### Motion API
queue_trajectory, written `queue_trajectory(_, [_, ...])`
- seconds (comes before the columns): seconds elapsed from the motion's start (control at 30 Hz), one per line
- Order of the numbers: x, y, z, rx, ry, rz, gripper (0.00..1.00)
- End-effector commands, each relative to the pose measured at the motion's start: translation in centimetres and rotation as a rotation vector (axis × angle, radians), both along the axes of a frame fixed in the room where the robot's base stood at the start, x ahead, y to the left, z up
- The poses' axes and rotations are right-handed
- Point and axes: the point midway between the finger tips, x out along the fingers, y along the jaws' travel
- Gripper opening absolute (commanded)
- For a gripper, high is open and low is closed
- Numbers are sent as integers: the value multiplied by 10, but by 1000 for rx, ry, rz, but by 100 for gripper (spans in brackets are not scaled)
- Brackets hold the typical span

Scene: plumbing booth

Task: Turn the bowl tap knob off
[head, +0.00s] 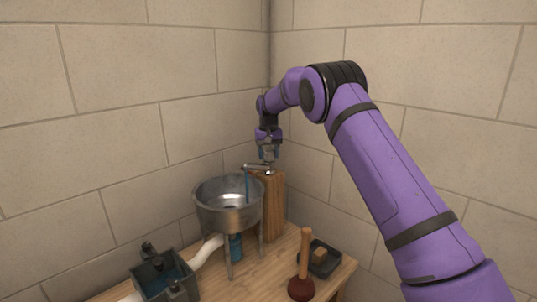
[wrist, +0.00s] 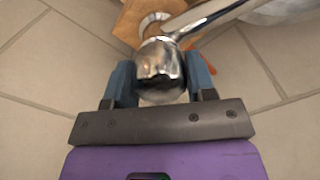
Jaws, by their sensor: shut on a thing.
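The metal bowl (head: 212,205) stands on legs on the wooden table. The chrome tap (head: 256,168) sits on top of a wooden post (head: 272,208) beside it, its spout reaching over the bowl. A blue stream (head: 247,188) hangs from the spout into the bowl. My gripper (head: 268,158) points down onto the tap's top from above. In the wrist view, the shiny tap knob (wrist: 160,68) lies between the two blue fingers of my gripper (wrist: 161,85), which are shut on it. The spout (wrist: 212,16) runs to the upper right. The knob's underside is hidden.
A plunger (head: 304,268) stands at the table's front right, next to a dark tray (head: 328,265) holding a small brown block (head: 320,253). A dark tank (head: 163,278) with bluish contents is at front left, and a white pipe (head: 208,249) runs near the bowl. Block walls meet behind the post.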

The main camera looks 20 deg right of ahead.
Motion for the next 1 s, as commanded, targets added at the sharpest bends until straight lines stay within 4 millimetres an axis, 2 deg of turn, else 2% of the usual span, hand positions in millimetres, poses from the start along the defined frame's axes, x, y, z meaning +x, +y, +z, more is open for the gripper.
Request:
queue_trajectory(0.2, [0, 0, 1, 0, -1, -172, 27])
queue_trajectory(0.5, [0, 0, 1, 0, -1, -329, 27])
queue_trajectory(1.0, [0, 0, 1, 1, -1, -388, 27])
